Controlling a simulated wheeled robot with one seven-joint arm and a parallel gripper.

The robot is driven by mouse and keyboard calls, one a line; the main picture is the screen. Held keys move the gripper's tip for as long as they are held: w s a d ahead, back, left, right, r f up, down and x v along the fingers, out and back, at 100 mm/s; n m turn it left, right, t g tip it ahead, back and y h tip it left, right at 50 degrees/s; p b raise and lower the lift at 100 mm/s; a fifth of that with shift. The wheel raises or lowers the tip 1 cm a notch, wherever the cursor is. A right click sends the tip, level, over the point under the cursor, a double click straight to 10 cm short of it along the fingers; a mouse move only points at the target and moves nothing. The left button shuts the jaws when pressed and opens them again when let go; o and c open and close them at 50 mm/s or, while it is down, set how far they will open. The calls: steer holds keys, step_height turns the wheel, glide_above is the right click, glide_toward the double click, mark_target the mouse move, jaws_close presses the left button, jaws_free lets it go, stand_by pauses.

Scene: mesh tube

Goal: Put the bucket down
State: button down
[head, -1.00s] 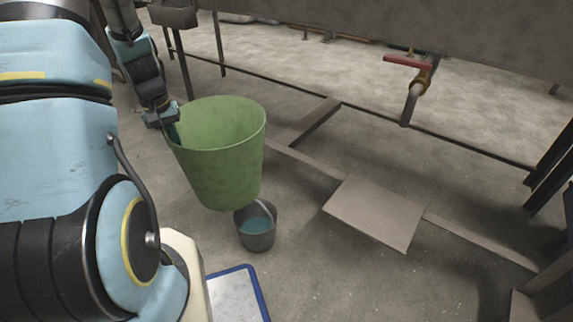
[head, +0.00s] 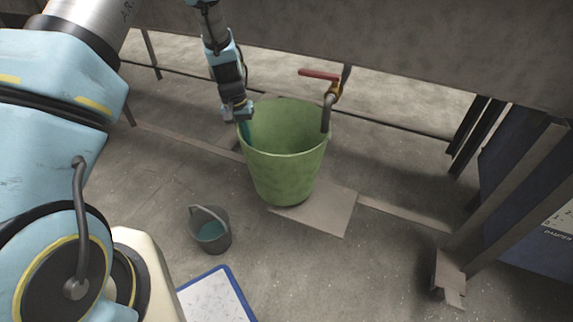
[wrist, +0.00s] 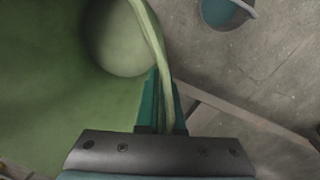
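The green bucket (head: 285,165) is upright and empty-looking in the head view, in front of the tap. My gripper (head: 246,125) is shut on its left rim, with one finger inside and one outside. In the wrist view my gripper's teal fingers (wrist: 161,103) pinch the bucket's rim (wrist: 150,35). The bucket's lower end overlaps the flat plate (head: 325,215) on the floor; I cannot tell whether it touches it. The fingertips are partly hidden by the wall.
A tap with a red handle (head: 320,74) sticks out by the bucket's far right rim. A small grey bucket (head: 211,232) with teal liquid stands on the floor at front left. A blue-edged white board (head: 213,298) lies nearer. A dark blue panel (head: 525,180) stands at right.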

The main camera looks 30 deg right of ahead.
steer(key=s+d+f+b, duration=0.1)
steer(key=s+d+f, duration=0.2)
steer(key=s+d, duration=0.3)
steer(key=shift+s+f, duration=0.2)
steer(key=shift+s, duration=1.55)
steer(key=shift+f, duration=0.15)
steer(key=c, duration=1)
jaws_free()
steer(key=shift+c, duration=0.2)
